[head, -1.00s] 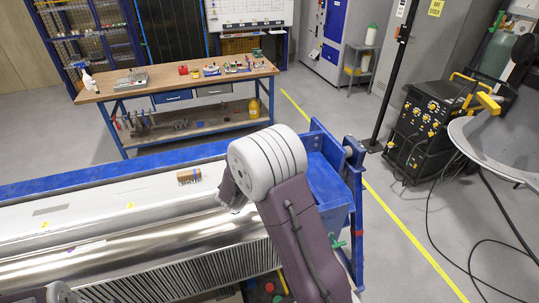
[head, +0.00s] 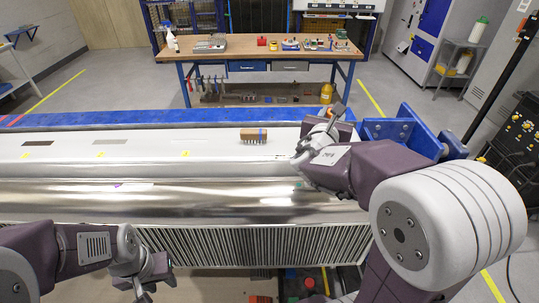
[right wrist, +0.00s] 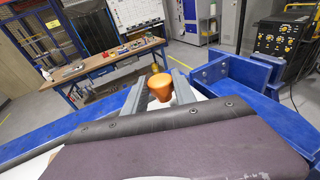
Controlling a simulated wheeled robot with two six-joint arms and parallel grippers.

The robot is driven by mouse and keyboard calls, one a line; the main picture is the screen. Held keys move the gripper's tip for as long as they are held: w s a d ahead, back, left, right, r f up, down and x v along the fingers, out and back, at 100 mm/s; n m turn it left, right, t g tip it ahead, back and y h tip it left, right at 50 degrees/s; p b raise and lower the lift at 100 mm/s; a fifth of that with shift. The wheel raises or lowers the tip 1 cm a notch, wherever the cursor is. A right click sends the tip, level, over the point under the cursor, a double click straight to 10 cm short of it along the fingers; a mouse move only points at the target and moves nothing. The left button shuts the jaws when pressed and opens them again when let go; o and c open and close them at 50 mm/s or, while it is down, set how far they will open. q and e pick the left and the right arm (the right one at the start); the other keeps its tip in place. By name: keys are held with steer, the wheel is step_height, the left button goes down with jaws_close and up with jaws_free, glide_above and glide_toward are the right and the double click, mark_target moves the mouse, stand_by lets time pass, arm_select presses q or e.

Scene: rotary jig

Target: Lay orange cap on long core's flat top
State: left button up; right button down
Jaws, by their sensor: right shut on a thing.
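In the right wrist view an orange cap (right wrist: 159,88), wide at the top and narrower below, sits between the fingers of my right gripper (right wrist: 158,82), which is shut on it. In the head view my right gripper (head: 337,112) is over the right end of the long jig's pale top; I cannot make out the cap there. My left gripper (head: 150,284) is low at the front left, before the ribbed side. Its finger opening is unclear and I see nothing held. I cannot single out the long core with certainty.
The long jig (head: 75,165) has a pale top with slots and yellow tags. A brown, blue-banded block (head: 253,135) sits on it, left of my right gripper. A blue end bracket (head: 400,130) stands close on the right. A workbench (head: 240,62) stands behind.

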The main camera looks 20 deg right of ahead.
arm_select(q)
steer(key=f+b, duration=0.2)
steer(key=f, duration=0.3)
steer(key=shift+w+b, duration=0.2)
steer(key=shift+b, duration=0.1)
arm_select(e)
steer(key=shift+s+d, duration=0.25)
steer(key=shift+s, duration=0.5)
glide_above(296, 143)
step_height(296, 143, down, 7)
steer(key=shift+a+r+p, duration=0.1)
steer(key=shift+p, duration=0.35)
step_height(296, 143, down, 4)
steer(key=shift+s+r, duration=0.1)
steer(key=shift+f, duration=0.2)
arm_select(q)
steer(key=shift+r, duration=0.3)
steer(key=shift+f, duration=0.1)
arm_select(e)
steer(key=shift+f+b, duration=0.2)
steer(key=shift+b, duration=0.2)
arm_select(q)
steer(key=shift+f, duration=0.1)
arm_select(e)
steer(key=c, duration=1)
jaws_free()
